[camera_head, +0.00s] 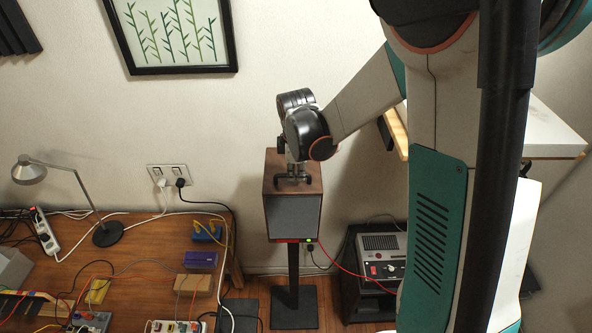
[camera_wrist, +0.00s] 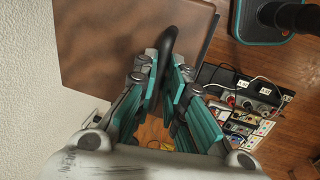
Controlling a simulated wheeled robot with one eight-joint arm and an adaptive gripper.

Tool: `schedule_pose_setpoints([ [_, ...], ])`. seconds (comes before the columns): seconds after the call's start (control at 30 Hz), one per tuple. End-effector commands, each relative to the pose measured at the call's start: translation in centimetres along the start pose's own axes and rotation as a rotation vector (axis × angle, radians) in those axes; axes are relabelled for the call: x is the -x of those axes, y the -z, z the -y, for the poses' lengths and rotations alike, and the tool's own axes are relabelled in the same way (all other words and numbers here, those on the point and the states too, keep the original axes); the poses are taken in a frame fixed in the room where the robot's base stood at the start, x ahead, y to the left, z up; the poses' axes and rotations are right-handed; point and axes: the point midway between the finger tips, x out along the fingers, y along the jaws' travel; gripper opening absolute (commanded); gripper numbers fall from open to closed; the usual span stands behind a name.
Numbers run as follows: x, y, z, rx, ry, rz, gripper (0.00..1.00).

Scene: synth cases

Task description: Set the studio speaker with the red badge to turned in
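The studio speaker (camera_head: 292,213) has a wooden cabinet and a grey front grille, and stands upright on a black stand. A red strip (camera_head: 288,240) shows under its grille beside a small green light; I cannot read it clearly as a badge. A black handle (camera_wrist: 170,40) rises from the speaker's brown top, which also shows in the wrist view (camera_wrist: 110,45). My gripper (camera_head: 292,178) is on the top of the speaker. In the wrist view my gripper (camera_wrist: 164,78) has its teal fingers on both sides of the handle, seemingly closed on it. The fingers partly hide the handle.
A wooden desk (camera_head: 140,255) at left holds a lamp (camera_head: 29,170), cables and small boxes. A dark cabinet at right carries a grey device (camera_head: 380,252). A red cable (camera_head: 345,268) runs from the speaker towards it. The wall is close behind the speaker.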

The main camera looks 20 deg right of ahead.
Motion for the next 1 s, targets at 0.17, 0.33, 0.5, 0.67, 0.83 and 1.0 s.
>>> schedule_pose_setpoints([
  [0.17,0.0,0.1,0.0,-0.011,0.000,0.002,0.00],
  [0.33,-0.2,0.5,0.1,-0.066,0.000,0.012,0.00],
  [0.5,-0.3,1.2,0.1,-0.167,-0.001,0.033,0.00],
  [0.67,-0.3,2.0,0.1,-0.278,-0.001,0.055,0.00],
  [0.83,-0.2,2.6,-0.1,-0.383,0.000,0.076,0.00],
  [1.0,-0.2,3.1,-0.2,-0.459,-0.001,0.091,0.00],
])
